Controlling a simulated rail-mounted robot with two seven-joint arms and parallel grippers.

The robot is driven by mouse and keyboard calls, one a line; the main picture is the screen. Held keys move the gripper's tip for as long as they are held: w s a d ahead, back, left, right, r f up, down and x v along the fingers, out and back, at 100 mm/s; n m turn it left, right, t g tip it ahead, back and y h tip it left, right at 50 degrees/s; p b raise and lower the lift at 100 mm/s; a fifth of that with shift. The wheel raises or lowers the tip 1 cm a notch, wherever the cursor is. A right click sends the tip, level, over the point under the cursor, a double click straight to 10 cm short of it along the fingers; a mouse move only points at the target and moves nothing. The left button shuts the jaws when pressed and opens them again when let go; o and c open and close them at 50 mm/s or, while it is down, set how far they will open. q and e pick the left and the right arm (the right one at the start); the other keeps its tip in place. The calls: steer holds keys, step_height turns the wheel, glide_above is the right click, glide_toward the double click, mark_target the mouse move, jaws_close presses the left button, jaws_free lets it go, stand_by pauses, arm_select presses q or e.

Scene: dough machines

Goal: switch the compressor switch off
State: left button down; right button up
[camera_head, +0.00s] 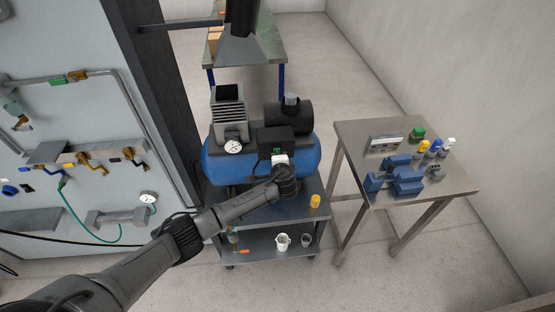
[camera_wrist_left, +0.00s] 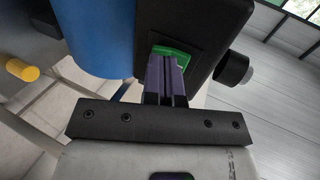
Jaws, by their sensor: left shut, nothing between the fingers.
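The compressor (camera_head: 222,166) is a blue tank with a motor and a gauge on top. It stands on a grey metal cart. A black box (camera_head: 272,137) on its front carries the green compressor switch (camera_head: 277,150). In the left wrist view the green switch (camera_wrist_left: 180,51) shows on the black box (camera_wrist_left: 195,20), partly hidden by my fingers. My left gripper (camera_head: 279,156) is shut and empty, with its fingertips (camera_wrist_left: 165,60) right at the switch. I cannot tell whether they touch it. My right gripper is not in view.
The cart (camera_head: 270,212) holds a yellow item (camera_head: 315,200) on top and small containers below. A steel table (camera_head: 365,129) with blue parts and bottles stands to the right. A wall panel (camera_head: 60,120) with pipes and valves is on the left. Floor between cart and table is narrow.

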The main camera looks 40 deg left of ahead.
arm_select(q)
steer(key=shift+w+a+f, duration=0.1)
steer(key=shift+w+a, duration=0.1)
stand_by(0.3)
steer(key=s+d+f+t+y, duration=0.1)
steer(key=s+d, duration=0.8)
steer(key=shift+s+d+f, duration=0.25)
steer(key=shift+s+d, duration=0.1)
steer(key=shift+d, duration=0.05)
stand_by(0.4)
stand_by(0.9)
